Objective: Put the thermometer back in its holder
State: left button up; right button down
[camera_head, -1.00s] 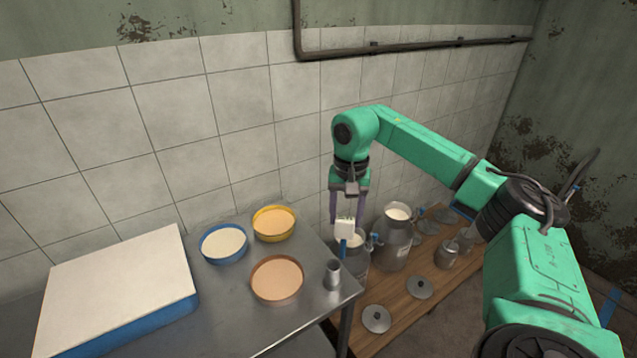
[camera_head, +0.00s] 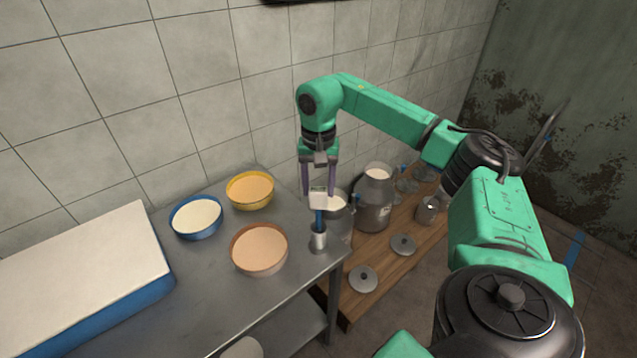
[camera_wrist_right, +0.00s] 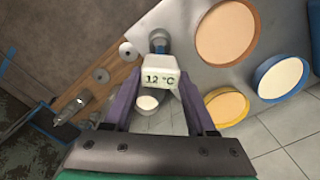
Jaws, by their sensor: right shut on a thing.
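The thermometer (camera_head: 318,200) has a white head and a blue stem. Its display reads 12 °C in the right wrist view (camera_wrist_right: 160,78). My right gripper (camera_head: 319,190) is shut on the white head and holds the thermometer upright, stem down. The holder (camera_head: 318,241) is a small metal cup at the right corner of the metal table; it also shows in the wrist view (camera_wrist_right: 158,37). The stem is lined up with the cup's mouth and its lower end meets the rim. I cannot tell how deep it sits inside. My left gripper is not in view.
Bowls with blue (camera_head: 196,217), yellow (camera_head: 251,190) and brown (camera_head: 259,250) rims stand left of the holder on the table (camera_head: 215,305). A white-topped blue box (camera_head: 80,265) is at far left. Milk cans (camera_head: 374,205) and lids (camera_head: 363,279) stand on a low wooden bench at right.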

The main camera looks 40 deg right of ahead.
aim_at(319, 207)
jog(key=f, duration=0.1)
jog(key=f+b, duration=0.1)
jog(key=f, duration=0.1)
jog(key=shift+s, duration=0.2)
notch_tip(319, 207, down, 2)
jog(key=shift+w+f+b, duration=0.15)
jog(key=shift+f+b, duration=0.1)
jog(key=shift+b, duration=0.8)
jog(key=shift+f+b, duration=0.5)
jog(key=shift+f, duration=0.35)
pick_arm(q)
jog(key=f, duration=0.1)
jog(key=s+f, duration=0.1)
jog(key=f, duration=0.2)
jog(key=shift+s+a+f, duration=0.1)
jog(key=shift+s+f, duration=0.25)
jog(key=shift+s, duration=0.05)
pick_arm(e)
jog(key=shift+c, duration=0.7)
grip_release()
jog(key=shift+r, duration=0.1)
